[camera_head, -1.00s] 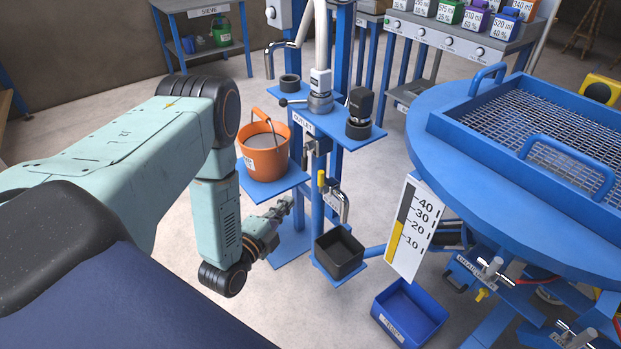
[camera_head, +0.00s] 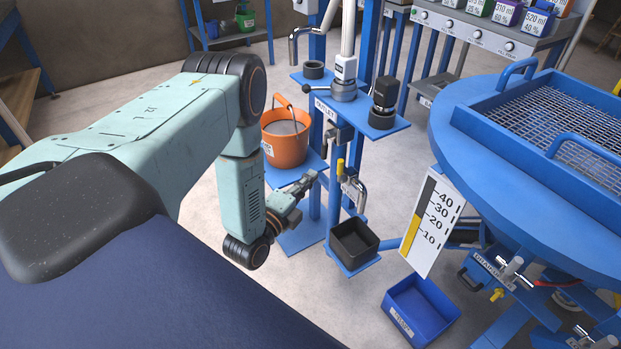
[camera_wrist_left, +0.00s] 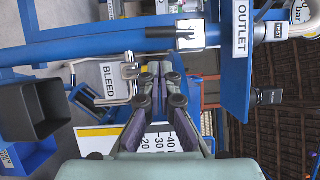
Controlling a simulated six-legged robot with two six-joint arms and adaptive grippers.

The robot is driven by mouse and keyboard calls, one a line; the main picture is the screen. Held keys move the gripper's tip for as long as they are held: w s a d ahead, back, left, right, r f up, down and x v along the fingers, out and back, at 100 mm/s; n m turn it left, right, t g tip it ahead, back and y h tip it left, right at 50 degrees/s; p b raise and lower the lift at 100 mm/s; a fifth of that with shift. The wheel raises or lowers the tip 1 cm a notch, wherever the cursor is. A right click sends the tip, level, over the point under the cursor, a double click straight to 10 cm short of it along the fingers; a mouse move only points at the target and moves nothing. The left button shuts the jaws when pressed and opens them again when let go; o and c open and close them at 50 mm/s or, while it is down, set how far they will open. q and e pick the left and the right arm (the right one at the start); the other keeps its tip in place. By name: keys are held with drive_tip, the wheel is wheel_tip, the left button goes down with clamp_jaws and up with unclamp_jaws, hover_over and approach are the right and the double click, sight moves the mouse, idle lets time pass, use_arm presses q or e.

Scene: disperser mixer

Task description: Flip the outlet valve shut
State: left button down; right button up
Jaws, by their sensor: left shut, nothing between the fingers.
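The OUTLET sign (camera_head: 325,110) hangs on the front edge of a blue shelf on the post. Just below it is the outlet valve, a small metal body (camera_head: 333,134). In the left wrist view, turned sideways, the valve body (camera_wrist_left: 190,35) sits beside the OUTLET sign (camera_wrist_left: 241,30), with a dark bar (camera_wrist_left: 160,32) pointing left from it. My left gripper (camera_head: 309,178) is shut and empty, left of the post and below the valve. Its fingers (camera_wrist_left: 160,72) show in the wrist view, apart from the valve. My right gripper is not in view.
An orange bucket (camera_head: 285,148) stands on a shelf just above my left gripper. A yellow-handled valve (camera_head: 340,167) with a bent pipe is above a black bin (camera_head: 353,242). The BLEED sign (camera_wrist_left: 110,78) shows in the wrist view. A blue round-topped machine (camera_head: 480,170) stands right.

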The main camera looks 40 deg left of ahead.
sight(325, 147)
use_arm(q)
drive_tip(key=shift+w+a+b, duration=0.15)
drive_tip(key=shift+w+b, duration=0.95)
drive_tip(key=shift+w, duration=2.75)
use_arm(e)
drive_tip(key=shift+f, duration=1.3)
use_arm(q)
drive_tip(key=shift+r, duration=0.1)
drive_tip(key=shift+w, duration=0.1)
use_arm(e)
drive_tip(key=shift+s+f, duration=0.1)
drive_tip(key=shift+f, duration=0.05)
use_arm(q)
drive_tip(key=shift+a, duration=0.1)
drive_tip(key=shift+b, duration=0.35)
drive_tip(key=shift+m, duration=0.3)
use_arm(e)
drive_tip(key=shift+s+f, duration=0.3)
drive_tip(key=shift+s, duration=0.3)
use_arm(q)
drive_tip(key=shift+a+f, duration=0.1)
drive_tip(key=shift+f, duration=0.1)
